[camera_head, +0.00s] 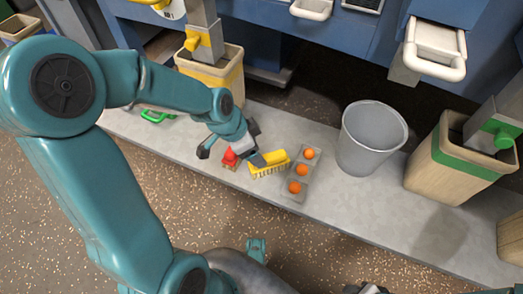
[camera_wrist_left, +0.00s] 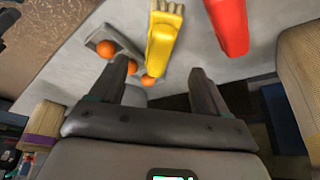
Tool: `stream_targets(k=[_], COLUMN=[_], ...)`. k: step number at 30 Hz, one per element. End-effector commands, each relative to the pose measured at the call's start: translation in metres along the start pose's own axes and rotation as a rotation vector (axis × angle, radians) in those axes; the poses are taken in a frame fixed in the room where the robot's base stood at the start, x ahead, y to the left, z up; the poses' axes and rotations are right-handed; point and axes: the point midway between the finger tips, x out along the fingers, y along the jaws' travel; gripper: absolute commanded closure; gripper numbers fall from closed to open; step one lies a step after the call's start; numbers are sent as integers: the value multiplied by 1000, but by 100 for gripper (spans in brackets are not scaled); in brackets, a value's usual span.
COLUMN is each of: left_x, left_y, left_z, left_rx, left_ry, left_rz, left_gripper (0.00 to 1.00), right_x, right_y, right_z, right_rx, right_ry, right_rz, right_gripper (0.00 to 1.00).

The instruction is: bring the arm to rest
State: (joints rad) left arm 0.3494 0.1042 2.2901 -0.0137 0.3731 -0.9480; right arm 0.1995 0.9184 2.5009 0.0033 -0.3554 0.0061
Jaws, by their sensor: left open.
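My left arm comes in from the left in the head view, bent over the grey platform. Its gripper (camera_head: 229,141) is open and empty, with its dark fingers spread apart. It is above and beside a red object (camera_head: 230,158) and a yellow brush (camera_head: 270,163) with bristles. In the left wrist view the two fingers (camera_wrist_left: 158,72) are apart with nothing clamped between them. The yellow brush (camera_wrist_left: 163,45) and the red object (camera_wrist_left: 230,25) show beyond the fingertips. My right gripper cannot be made out.
A grey tray (camera_head: 314,163) holding orange balls (camera_head: 302,170) lies right of the brush. A grey bucket (camera_head: 370,140) stands further right. Wooden bins with yellow (camera_head: 230,75) and green (camera_head: 447,160) bands stand behind and right. A green handle (camera_head: 155,116) lies left on the platform.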

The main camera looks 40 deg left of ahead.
Motion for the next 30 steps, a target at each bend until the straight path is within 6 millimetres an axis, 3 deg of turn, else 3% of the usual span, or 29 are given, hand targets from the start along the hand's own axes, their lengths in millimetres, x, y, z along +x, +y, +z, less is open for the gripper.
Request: stream_targets(k=[1,6,30], left_x=[-11,-24,-25], left_y=[-1,0,1], left_z=[-1,0,1], left_rx=[-1,-1,0], left_ry=[1,0,0], left_rz=[-2,0,0], left_gripper=[24,24,24], right_x=[-5,-8,-7], right_y=[-2,-4,-4], right_z=[1,2,2], right_rx=[-3,-7,-7], right_ry=[-3,-6,-6], right_rz=[0,-1,-1], right_gripper=[57,57,57])
